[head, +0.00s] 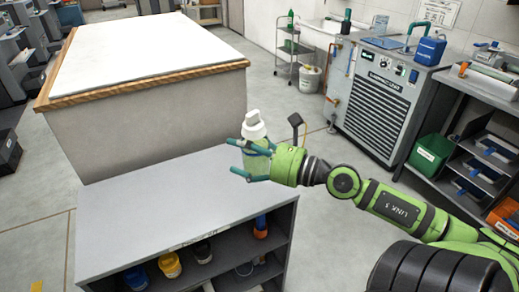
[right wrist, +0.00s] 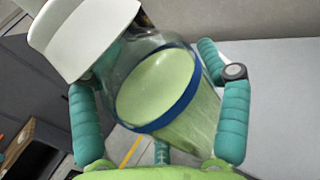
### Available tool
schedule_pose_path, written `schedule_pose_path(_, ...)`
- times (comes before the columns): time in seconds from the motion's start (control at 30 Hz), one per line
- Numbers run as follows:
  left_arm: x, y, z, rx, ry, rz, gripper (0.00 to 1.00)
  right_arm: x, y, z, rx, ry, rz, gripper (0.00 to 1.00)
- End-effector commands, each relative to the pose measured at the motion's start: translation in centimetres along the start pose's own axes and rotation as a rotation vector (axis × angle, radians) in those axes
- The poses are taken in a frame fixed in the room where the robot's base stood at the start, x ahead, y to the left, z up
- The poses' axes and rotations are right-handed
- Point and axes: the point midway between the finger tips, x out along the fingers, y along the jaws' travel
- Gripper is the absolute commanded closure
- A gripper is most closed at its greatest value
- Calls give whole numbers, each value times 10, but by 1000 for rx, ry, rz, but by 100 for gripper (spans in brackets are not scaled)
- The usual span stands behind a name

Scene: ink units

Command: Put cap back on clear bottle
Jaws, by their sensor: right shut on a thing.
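My right gripper (head: 241,158) is shut on the clear bottle (head: 257,163) and holds it above the right end of the grey shelf unit's top. In the right wrist view the bottle (right wrist: 155,88) lies between the two teal fingers, with pale green inside and a blue band around it. A white cap-like top (head: 254,126) is at the bottle's upper end. It also shows in the right wrist view (right wrist: 80,32), at the upper left. I cannot tell whether it is seated on the neck. My left gripper is not in view.
The grey shelf unit's top (head: 150,205) is bare. Its shelves hold a yellow container (head: 168,265), a blue one (head: 136,278) and an orange-and-blue one (head: 261,227). A large white-topped table (head: 145,55) stands behind. A grey machine (head: 380,100) stands at the right.

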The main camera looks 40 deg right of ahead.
Motion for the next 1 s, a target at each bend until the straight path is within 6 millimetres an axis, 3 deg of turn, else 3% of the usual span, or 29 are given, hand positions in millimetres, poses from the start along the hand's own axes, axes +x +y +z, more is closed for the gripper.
schedule_pose_path(0.2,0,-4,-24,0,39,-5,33,9,29,-7,0,4,50,80)
schedule_pose_path(0.43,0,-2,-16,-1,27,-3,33,10,62,-31,5,-4,43,80)
schedule_pose_path(0.8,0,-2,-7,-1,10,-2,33,-6,121,-95,20,-7,-128,80)
schedule_pose_path(1.0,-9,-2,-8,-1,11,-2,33,-6,138,-93,15,-8,-294,80)
